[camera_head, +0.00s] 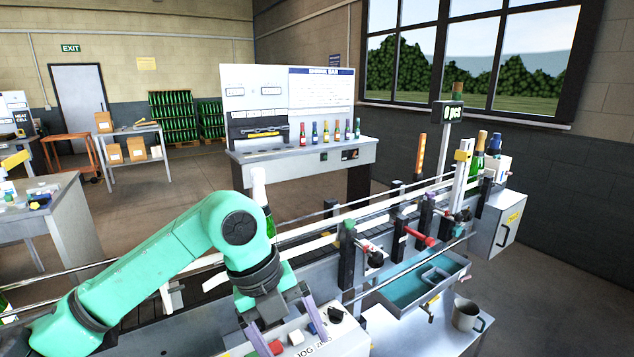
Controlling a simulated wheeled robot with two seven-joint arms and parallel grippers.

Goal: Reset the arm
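My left arm comes in from the left in the head view, teal with dark joints. Its gripper (290,328) points down over the control box (315,340) marked JOG at the front of the conveyor. Its two purple fingers stand apart, with red and white buttons showing between them and nothing held. Whether the fingertips touch the box, I cannot tell. My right gripper is not in view.
A green bottle with a white top (259,187) stands behind my arm, partly hidden. Conveyor rails (330,222) run up to the right. A teal tray (405,288) and a grey mug (466,314) are at the right. Capped bottles (477,160) stand at the far end.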

